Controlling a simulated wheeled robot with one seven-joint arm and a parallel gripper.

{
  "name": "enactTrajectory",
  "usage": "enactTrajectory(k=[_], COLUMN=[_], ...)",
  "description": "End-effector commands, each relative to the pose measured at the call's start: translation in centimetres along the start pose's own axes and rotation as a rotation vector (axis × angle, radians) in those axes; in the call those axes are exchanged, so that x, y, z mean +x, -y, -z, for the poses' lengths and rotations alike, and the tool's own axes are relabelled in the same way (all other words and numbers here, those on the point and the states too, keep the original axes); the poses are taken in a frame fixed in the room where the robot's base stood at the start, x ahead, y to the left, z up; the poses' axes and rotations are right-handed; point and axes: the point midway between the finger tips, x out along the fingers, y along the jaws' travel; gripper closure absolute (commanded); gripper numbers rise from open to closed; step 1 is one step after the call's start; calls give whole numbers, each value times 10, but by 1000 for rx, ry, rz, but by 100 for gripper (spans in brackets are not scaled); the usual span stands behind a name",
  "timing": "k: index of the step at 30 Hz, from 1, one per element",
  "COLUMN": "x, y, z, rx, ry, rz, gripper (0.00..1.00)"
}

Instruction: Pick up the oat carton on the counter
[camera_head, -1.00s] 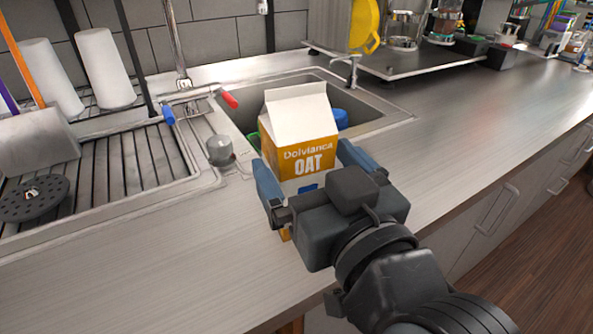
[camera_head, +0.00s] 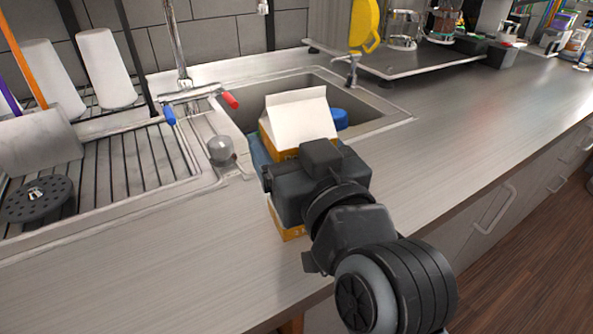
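The oat carton (camera_head: 300,116) stands upright on the counter (camera_head: 150,270), in front of the sink. Its white gabled top shows, with a strip of its orange body beneath and an orange lower corner near the counter. My gripper (camera_head: 295,158) is level with the carton's upper body and covers most of its front, including the label. One blue finger shows along the carton's left side.
A faucet with red and blue handles (camera_head: 190,95) and a ribbed drainer (camera_head: 130,165) are at left. The counter is clear at right and front left.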

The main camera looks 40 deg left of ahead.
Motion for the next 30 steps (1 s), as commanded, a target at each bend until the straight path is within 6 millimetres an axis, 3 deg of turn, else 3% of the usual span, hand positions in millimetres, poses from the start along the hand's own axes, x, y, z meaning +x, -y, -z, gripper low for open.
enactTrajectory(k=[2, 21, 30], x=[0, 0, 0], y=[0, 0, 0], z=[0, 0, 5], rx=[0, 0, -1], ry=[0, 1, -6], rz=[0, 0, -1], gripper=[36, 98, 99])
